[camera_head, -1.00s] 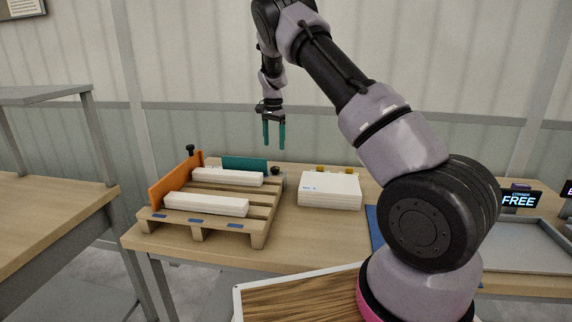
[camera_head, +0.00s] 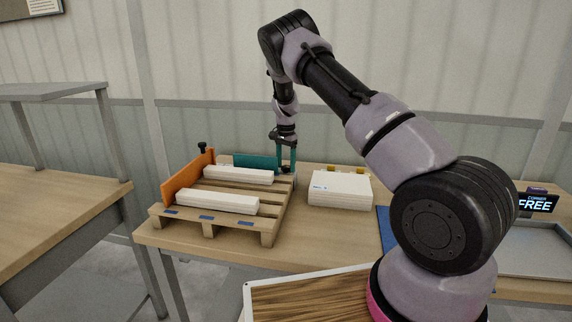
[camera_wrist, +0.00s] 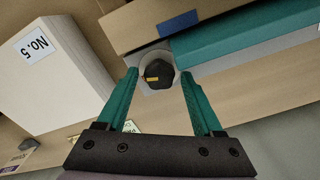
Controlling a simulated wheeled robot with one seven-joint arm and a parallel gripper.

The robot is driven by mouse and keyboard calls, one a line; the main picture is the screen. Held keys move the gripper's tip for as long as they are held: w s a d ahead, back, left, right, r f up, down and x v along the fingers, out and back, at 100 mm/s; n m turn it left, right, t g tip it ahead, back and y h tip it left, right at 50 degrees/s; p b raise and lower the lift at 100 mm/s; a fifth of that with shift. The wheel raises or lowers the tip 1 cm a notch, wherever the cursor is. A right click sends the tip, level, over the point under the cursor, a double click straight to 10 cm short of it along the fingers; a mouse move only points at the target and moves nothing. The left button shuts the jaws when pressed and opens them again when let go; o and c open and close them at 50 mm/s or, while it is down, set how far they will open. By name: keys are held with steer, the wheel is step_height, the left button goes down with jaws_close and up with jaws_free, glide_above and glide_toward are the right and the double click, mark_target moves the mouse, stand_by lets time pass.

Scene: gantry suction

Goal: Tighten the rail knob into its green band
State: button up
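The black rail knob (camera_wrist: 158,73) shows in the wrist view beside the end of the teal rail (camera_wrist: 250,42). It has a small yellow mark and a pale round collar around it. I cannot make out a green band. My gripper (camera_wrist: 160,76) is open, with one teal finger on each side of the knob; I cannot tell whether either touches it. In the head view my gripper (camera_head: 286,157) points down at the right end of the teal rail (camera_head: 256,161), and its fingers largely hide the knob.
A wooden pallet (camera_head: 270,208) holds two white bars, with an orange rail (camera_head: 187,178) and another black knob (camera_head: 202,147) at its left. A white box (camera_head: 339,189) stands close to the right of my gripper; its No. 5 label shows in the wrist view (camera_wrist: 58,70).

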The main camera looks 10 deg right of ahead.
mark_target(286, 166)
jaws_close()
steer(key=m, duration=0.5)
steer(key=shift+o, duration=1.8)
jaws_free()
step_height(286, 166, up, 11)
steer(key=shift+f, duration=0.1)
